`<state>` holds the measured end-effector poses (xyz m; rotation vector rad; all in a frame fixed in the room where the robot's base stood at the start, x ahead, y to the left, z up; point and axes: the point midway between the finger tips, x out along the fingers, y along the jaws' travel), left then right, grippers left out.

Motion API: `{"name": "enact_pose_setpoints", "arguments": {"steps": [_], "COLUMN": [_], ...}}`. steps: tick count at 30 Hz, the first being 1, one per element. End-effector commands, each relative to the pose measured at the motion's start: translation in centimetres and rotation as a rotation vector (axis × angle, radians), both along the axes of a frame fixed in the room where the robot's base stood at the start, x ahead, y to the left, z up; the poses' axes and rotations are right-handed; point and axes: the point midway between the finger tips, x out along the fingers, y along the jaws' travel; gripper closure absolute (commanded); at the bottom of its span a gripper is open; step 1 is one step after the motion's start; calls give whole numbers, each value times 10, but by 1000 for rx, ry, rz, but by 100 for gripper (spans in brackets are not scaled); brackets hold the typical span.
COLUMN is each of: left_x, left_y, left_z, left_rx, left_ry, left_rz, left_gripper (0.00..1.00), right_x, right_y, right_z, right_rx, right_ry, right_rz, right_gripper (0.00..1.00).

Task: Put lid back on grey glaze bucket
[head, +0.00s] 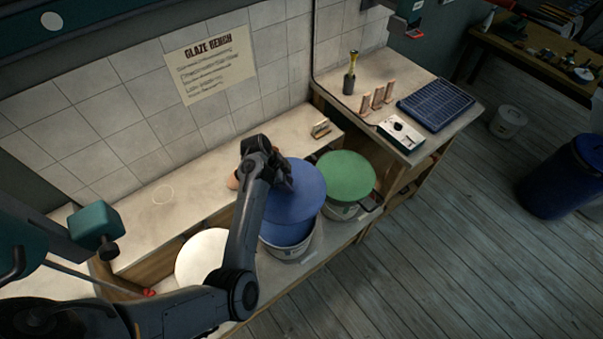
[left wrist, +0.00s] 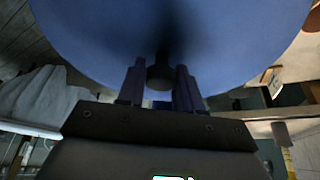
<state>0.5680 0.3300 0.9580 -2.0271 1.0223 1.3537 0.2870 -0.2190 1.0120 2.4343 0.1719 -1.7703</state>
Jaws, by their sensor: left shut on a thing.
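My left gripper (head: 284,182) is shut on the dark knob (left wrist: 160,76) of a round blue lid (head: 303,181), seen close up in the left wrist view (left wrist: 225,40). The lid is over a pale bucket (head: 288,252). A deeper blue area shows below the lid's front edge, above the bucket's pale wall; I cannot tell whether it is glaze or another lid. Whether the held lid touches the bucket is also unclear. A round pale top (head: 198,258) shows to the left, partly behind my arm. I cannot tell which bucket is the grey glaze one. My right gripper is not in view.
A green-lidded bucket (head: 345,177) stands close on the right. The tiled wall with a sign (head: 210,66) is behind the bench (head: 165,215). A small block (head: 320,128) lies at the bench's right end. The side table (head: 360,68) carries several tools.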

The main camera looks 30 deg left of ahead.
Motion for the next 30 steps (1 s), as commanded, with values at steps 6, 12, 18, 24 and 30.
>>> {"name": "enact_pose_setpoints", "arguments": {"steps": [6, 12, 18, 24, 30], "left_x": [-17, -24, -26, -26, -26], "left_y": [4, 2, 1, 1, 1], "left_z": [-69, -95, -105, -115, -129], "left_rx": [2, 4, 5, 5, 4], "left_ry": [0, -4, -3, -3, -4], "left_rz": [-166, -193, -194, -193, -193], "left_gripper": [100, 100, 100, 100, 100], "right_x": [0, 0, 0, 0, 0], "right_y": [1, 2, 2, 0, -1], "right_z": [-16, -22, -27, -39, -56], "right_rx": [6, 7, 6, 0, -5], "right_ry": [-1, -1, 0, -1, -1], "right_rz": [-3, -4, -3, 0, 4], "right_gripper": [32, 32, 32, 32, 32]}}
